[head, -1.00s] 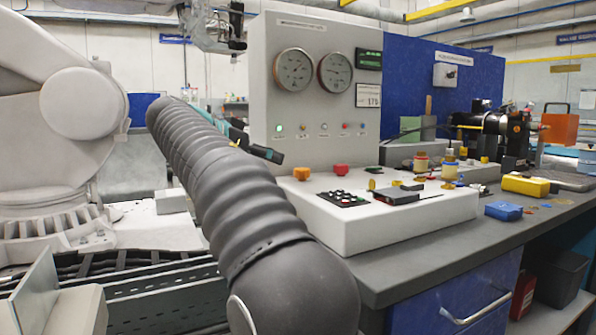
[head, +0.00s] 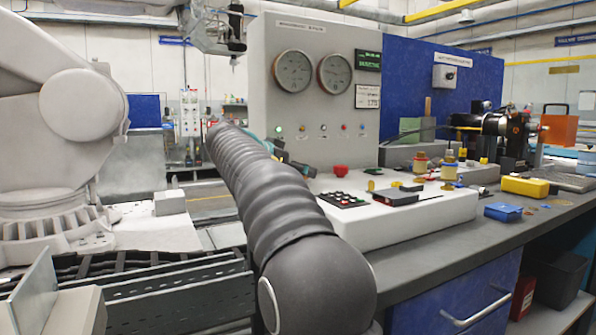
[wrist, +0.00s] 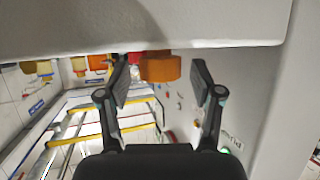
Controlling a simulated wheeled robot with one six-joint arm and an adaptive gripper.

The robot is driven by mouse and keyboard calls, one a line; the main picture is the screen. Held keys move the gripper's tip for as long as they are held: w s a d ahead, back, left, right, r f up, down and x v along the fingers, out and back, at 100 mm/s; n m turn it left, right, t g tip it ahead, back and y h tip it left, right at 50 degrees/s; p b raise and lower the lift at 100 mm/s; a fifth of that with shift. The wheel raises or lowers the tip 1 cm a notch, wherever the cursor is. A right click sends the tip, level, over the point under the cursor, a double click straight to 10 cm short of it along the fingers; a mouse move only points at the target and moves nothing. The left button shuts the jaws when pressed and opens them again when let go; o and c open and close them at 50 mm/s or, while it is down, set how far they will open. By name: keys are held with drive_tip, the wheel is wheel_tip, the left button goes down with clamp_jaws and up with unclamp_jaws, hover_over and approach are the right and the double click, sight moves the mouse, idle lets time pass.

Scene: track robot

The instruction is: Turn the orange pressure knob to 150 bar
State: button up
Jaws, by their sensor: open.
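The orange pressure knob (wrist: 160,67) shows in the wrist view, ahead of my gripper (wrist: 159,82) and between the lines of its two fingers. My gripper is open and empty, with the left fingertip close to the knob's left side. Whether a finger touches it, I cannot tell. In the head view my gripper (head: 302,168) is low at the front of the grey panel, and my arm hides the orange knob. Two round gauges, left (head: 293,71) and right (head: 335,73), sit on the panel. Their readings are too small to tell.
A red knob (head: 340,169) sits right of my gripper on the white console (head: 420,215). A keypad (head: 343,199) and a black box (head: 396,196) lie nearer. The grey panel (head: 270,100) stands upright behind the console. A blue case (head: 503,211) lies farther right.

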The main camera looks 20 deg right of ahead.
drive_tip(key=c, duration=1.1)
drive_tip(key=shift+f+n+t+b, duration=0.2)
drive_tip(key=shift+n+t+b, duration=0.1)
drive_tip(key=shift+b, duration=0.35)
drive_tip(key=shift+c, duration=0.2)
drive_tip(key=t+b, duration=0.1)
drive_tip(key=n+y+b, duration=0.1)
drive_tip(key=shift+s+d+f+n+t+b, duration=0.1)
drive_tip(key=shift+s+n+t+b, duration=0.1)
drive_tip(key=shift+n+t+b, duration=0.15)
drive_tip(key=shift+d+n+t+y+b, duration=0.1)
drive_tip(key=shift+n+t+y+b, duration=0.55)
drive_tip(key=shift+n+t, duration=0.25)
drive_tip(key=shift+r+n+t+y, duration=0.3)
drive_tip(key=shift+n+t+y, duration=0.25)
drive_tip(key=shift+n, duration=0.1)
drive_tip(key=o, duration=1.1)
drive_tip(key=shift+o, duration=0.2)
